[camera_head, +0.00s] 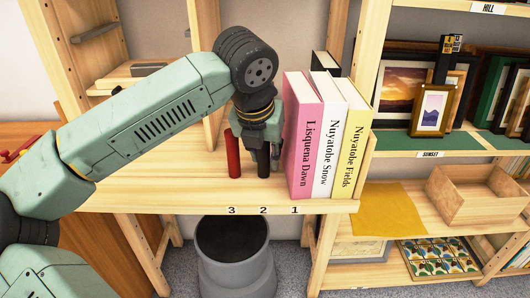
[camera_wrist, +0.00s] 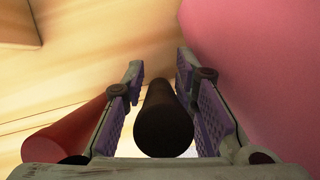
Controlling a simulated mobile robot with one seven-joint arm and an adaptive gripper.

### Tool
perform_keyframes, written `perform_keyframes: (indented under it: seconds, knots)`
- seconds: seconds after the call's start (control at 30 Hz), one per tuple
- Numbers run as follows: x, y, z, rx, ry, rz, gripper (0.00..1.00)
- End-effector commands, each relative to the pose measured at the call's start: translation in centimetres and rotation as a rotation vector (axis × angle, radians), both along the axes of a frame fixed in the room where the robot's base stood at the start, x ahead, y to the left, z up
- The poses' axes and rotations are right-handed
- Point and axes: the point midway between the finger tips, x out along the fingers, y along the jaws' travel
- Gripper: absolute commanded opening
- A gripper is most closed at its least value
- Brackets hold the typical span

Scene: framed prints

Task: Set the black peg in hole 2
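The black peg (camera_head: 263,161) stands upright on the wooden shelf board, behind the printed label 2 (camera_head: 264,210). Its foot and any hole under it cannot be made out. My gripper (camera_head: 262,150) points down over it. In the wrist view the black peg (camera_wrist: 164,122) is between the two fingers of my gripper (camera_wrist: 160,82), with a narrow gap showing on each side. The fingers look open around it. A red peg (camera_head: 233,155) stands to the left, behind label 3 (camera_head: 231,210); it also shows beside the left finger in the wrist view (camera_wrist: 65,130).
A pink book (camera_head: 302,140), a white book (camera_head: 328,140) and a yellow book (camera_head: 354,140) stand close on the right. A shelf upright (camera_head: 205,70) rises behind. A grey bin (camera_head: 235,265) is below. Framed pictures and a wooden tray (camera_head: 480,200) are further right.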

Motion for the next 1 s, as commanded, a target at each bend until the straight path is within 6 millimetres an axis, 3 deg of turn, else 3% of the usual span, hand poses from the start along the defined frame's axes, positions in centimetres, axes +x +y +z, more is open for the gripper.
perform_keyframes:
  seconds: [0.2, 0.57, 0.67, 1.0]
  knots:
    - [0.0, 0.0, 0.0, 0.0, 0.0, 0.0, 0.43]
    - [0.0, 0.0, 0.2, 0.0, 0.0, -0.001, 0.43]
    - [0.1, 0.0, 1.1, 0.0, -0.002, 0.0, 0.43]
    - [0.0, 0.0, 7.5, 0.0, -0.002, 0.001, 0.43]
